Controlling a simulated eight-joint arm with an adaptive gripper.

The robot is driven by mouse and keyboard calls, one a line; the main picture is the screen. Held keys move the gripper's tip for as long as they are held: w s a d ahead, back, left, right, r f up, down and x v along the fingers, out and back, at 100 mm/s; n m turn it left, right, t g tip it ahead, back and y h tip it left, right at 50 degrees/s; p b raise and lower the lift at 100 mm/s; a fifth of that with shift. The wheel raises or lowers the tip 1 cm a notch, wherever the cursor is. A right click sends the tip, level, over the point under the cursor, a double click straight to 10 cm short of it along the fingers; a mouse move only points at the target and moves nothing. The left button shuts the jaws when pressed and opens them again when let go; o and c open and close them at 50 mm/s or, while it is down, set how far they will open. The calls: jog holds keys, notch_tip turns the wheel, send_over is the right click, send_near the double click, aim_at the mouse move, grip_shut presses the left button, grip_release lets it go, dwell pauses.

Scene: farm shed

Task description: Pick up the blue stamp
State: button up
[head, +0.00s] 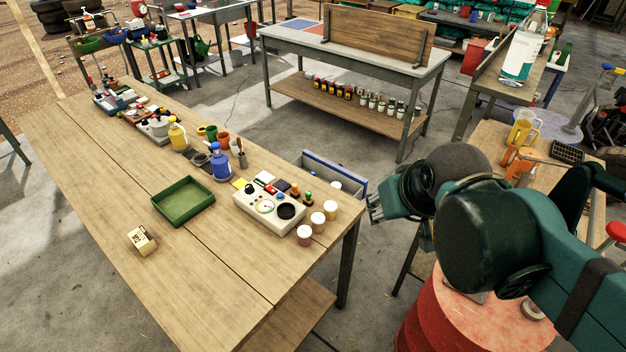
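No blue stamp can be told for certain at this size. A small blue item (280,197) shows among small coloured pieces on the white device (250,212), near the table's right end. My gripper (374,208) is off the table's right end, pointing left, apart from everything on the table. Its fingers are small and seen at an angle, so their opening is unclear. No held object shows.
The wooden table (100,190) holds a green tray (184,200), a cream box (141,240), several white-lidded jars (318,221) and a yellow bottle (178,134). A blue-edged crate (335,172) stands beyond its right end. The table's front left is clear. A red drum (425,325) stands at the lower right.

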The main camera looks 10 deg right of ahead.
jog(key=w+a+r+n+g, duration=0.1)
jog(key=w+r+n, duration=0.1)
jog(key=w, duration=0.7)
jog(key=w+a+r+n+g, duration=0.1)
jog(key=w+r+n, duration=0.15)
jog(key=w, duration=0.75)
jog(key=w+a+f+n+g, duration=0.1)
jog(key=w+f+n, duration=0.15)
jog(key=w, duration=0.55)
jog(key=w+a+f+n+g, duration=0.1)
jog(key=w+f+n, duration=0.15)
jog(key=w, duration=0.65)
jog(key=w+a+f+n+g, duration=0.1)
jog(key=w+a+f+n, duration=0.1)
jog(key=w+f, duration=0.6)
jog(key=w+a+f+n+g, duration=0.1)
jog(key=w+f+n, duration=0.2)
jog(key=w+f, duration=0.5)
jog(key=w+a+f+n, duration=0.2)
jog(key=w+f, duration=0.6)
jog(key=f, duration=0.8)
jog(key=shift+a+f+g, duration=0.25)
jog(key=shift+a+g, duration=0.1)
jog(key=shift+g, duration=0.05)
jog(key=shift+w+a+f+n, duration=0.1)
jog(key=shift+f+n, duration=0.15)
jog(key=shift+f, duration=0.25)
jog(key=shift+f, duration=0.1)
